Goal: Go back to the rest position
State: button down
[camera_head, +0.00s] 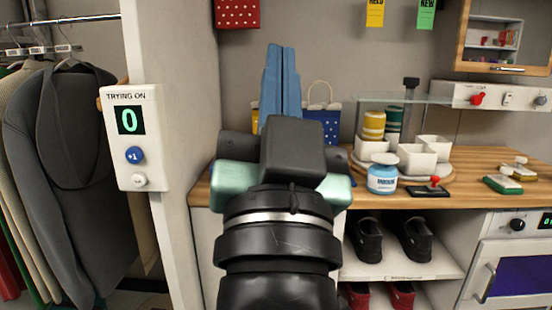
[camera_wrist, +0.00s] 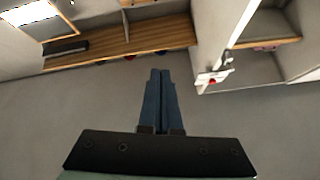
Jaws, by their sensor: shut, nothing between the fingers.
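My gripper (camera_head: 281,82) rises in the middle of the head view, in front of the wooden counter. Its two blue fingers are pressed together with nothing between them.
A white counter box (camera_head: 131,137) reading 0 is on the partition at left, beside hanging coats (camera_head: 60,170). Black shoes (camera_head: 415,238) stand on a shelf below.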

jog(key=s+r+n+t, duration=0.2)
jog(key=s+r+n, duration=0.15)
jog(key=s, duration=0.25)
notch_tip(320, 180, up, 33)
jog(key=p, duration=3.2)
jog(key=shift+a, duration=0.2)
jog(key=shift+w+m, duration=0.1)
jog(key=shift+m, duration=0.15)
